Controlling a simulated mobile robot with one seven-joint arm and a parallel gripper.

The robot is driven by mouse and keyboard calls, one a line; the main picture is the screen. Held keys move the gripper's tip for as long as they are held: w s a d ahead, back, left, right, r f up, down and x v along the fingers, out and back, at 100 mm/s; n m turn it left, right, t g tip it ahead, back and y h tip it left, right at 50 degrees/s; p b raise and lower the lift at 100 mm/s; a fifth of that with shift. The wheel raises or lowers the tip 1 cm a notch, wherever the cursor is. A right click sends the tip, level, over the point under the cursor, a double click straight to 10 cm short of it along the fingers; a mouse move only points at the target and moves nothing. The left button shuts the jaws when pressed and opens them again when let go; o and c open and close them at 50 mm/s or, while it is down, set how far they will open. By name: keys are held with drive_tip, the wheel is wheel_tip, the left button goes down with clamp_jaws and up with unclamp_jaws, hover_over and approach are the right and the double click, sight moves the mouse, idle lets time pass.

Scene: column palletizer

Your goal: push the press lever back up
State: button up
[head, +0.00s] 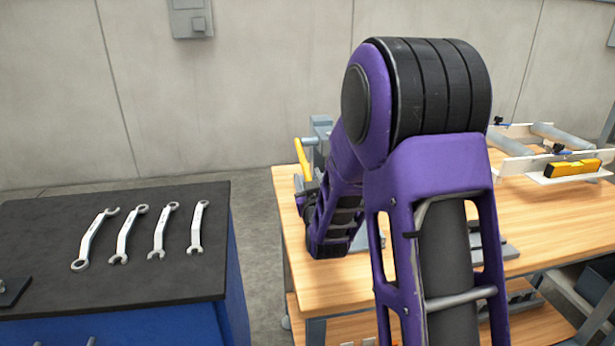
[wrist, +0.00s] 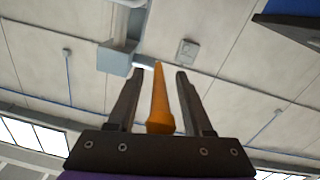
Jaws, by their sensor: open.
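The press lever (head: 302,158) is a yellow-orange bar at the left end of the wooden bench, beside the grey press (head: 322,128). It stands steep and tilted in the head view, its lower end near my arm. In the wrist view the orange lever (wrist: 159,105) lies between the two fingers of my open gripper (wrist: 158,75), with a gap on each side. The grey press head (wrist: 118,58) shows behind the fingertips. My arm hides much of the press in the head view, and my gripper is mostly hidden there.
A dark-topped blue cabinet (head: 130,290) with several wrenches (head: 128,232) stands left, across a floor gap from the wooden bench (head: 300,275). A roller frame (head: 520,150) and a yellow level (head: 572,169) are at the bench's right. Grey wall behind.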

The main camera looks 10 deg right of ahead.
drive_tip(key=shift+c, duration=0.2)
clamp_jaws()
drive_tip(key=shift+r, duration=0.1)
idle(1.1)
